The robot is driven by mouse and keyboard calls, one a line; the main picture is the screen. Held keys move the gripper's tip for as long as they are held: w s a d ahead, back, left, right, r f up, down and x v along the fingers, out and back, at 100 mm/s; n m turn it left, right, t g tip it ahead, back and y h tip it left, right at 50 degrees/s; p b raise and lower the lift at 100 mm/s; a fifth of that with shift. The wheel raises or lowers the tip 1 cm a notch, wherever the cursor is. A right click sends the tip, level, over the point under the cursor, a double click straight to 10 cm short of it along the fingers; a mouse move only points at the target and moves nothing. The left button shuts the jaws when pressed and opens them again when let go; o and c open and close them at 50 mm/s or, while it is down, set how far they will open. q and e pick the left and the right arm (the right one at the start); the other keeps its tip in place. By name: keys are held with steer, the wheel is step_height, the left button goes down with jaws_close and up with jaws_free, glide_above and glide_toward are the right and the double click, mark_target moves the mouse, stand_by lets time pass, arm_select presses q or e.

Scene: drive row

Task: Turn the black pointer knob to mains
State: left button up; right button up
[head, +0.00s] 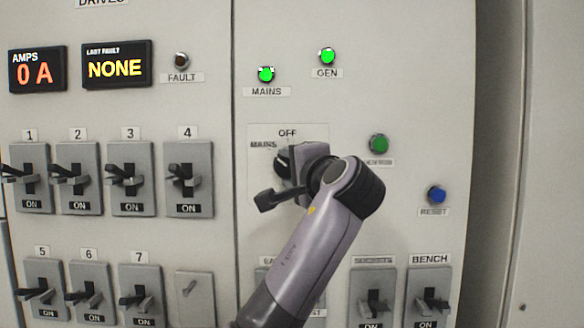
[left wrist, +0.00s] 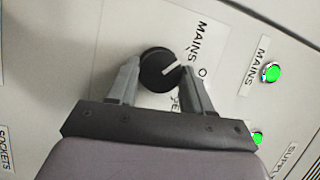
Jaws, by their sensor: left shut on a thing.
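The black pointer knob (left wrist: 157,72) sits on a pale plate, with a white pointer line on its face. In the left wrist view the line points up and right, roughly between the MAINS and OFF labels; the exact position is hard to tell. My left gripper (left wrist: 160,78) is shut on the knob, one finger on each side. In the head view the knob (head: 281,163) shows only as a dark edge behind my left gripper (head: 290,172), which hides the right part of the plate. The MAINS label (head: 263,145) is left of OFF (head: 287,132). My right gripper is out of view.
Green MAINS (head: 266,74) and GEN (head: 327,56) lamps are lit above. A green button (head: 379,144) and blue reset button (head: 437,194) stand to the right. Several numbered lever switches fill the left panel. The bench switch (head: 429,300) is at lower right.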

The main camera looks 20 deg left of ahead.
arm_select(q)
steer(key=shift+a+r, duration=0.1)
steer(key=shift+r, duration=0.2)
steer(key=o, duration=1)
steer(key=shift+f, duration=0.2)
steer(key=b+v, duration=0.2)
steer(key=v, duration=0.5)
